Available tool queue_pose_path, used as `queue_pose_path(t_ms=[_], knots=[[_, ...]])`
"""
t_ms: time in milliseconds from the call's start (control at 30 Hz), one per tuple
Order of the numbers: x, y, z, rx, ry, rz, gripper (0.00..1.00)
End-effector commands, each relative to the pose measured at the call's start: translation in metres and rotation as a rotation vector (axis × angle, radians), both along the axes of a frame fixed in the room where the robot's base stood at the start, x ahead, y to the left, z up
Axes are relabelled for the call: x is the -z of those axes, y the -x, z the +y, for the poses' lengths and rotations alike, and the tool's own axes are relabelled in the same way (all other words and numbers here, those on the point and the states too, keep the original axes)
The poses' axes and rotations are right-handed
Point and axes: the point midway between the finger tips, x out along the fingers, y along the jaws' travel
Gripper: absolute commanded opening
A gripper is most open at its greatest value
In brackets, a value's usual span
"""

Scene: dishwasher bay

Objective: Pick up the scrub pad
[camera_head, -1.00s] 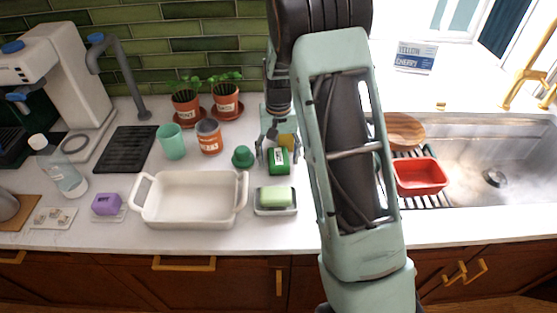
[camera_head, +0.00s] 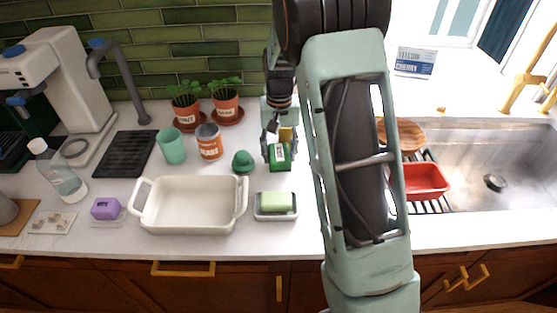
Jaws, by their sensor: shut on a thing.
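The scrub pad looks to be the dark green block with a white label (camera_head: 280,165), on the counter behind the soap dish. My gripper (camera_head: 279,152) reaches down over it from behind. Its fingers are closed in on the block's two sides. The block appears to be still at counter height. A yellow piece (camera_head: 287,134) shows just behind the block, partly hidden by my gripper. The label's writing is too small to read.
A light green bar (camera_head: 276,202) lies in a dish in front. A green domed item (camera_head: 242,161) and a white baking dish (camera_head: 192,226) are to the left. My arm hides the counter to the right, before the red basin (camera_head: 424,182) and sink (camera_head: 490,150).

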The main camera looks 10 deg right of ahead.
Motion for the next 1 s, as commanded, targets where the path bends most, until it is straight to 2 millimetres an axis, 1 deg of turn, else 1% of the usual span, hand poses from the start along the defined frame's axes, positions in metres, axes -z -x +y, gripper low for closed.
queue_pose_path(t_ms=[167,333,500,700,833,1000], knots=[[-0.025,0.019,-0.014,0.002,0.0,-0.001,0.22],[-0.055,0.04,-0.027,0.003,0.0,-0.002,0.22],[-0.068,0.069,-0.047,0.004,0.001,0.0,0.22],[-0.082,0.095,-0.063,0.003,0.0,0.001,0.22],[-0.088,0.106,-0.071,0.002,0.001,0.002,0.22],[-0.092,0.113,-0.075,0.0,0.001,0.003,0.22]])
